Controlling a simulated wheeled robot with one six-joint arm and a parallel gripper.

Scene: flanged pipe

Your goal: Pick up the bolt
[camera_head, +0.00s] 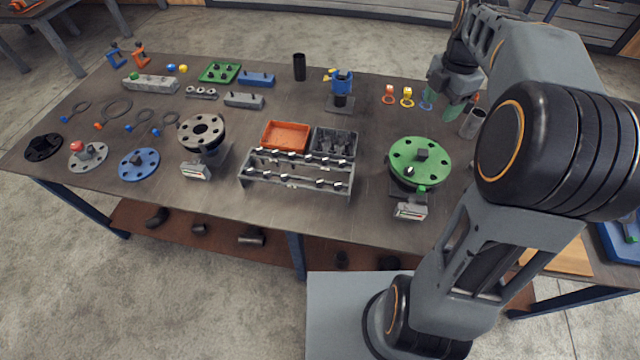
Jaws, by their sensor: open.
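Several small bolts with pale heads stand in two rows in a grey rack (262,182) at the middle of the table's front. One of them, a bolt (320,184), is in the front row. Small dark and pale pieces, too small to identify, sit on the green flange (419,150) to the right of the rack. My gripper (452,110) hangs over the back right of the table, well apart from the rack. Its greenish fingers are open, with nothing seen between them. My arm hides part of the table's right side.
An orange tray (286,136) and a dark grey bin (335,142) stand behind the rack. A blue device (342,84) and a black cylinder (299,67) stand farther back. A grey flange (201,131) is at left. Bare tabletop lies between the rack and the green flange.

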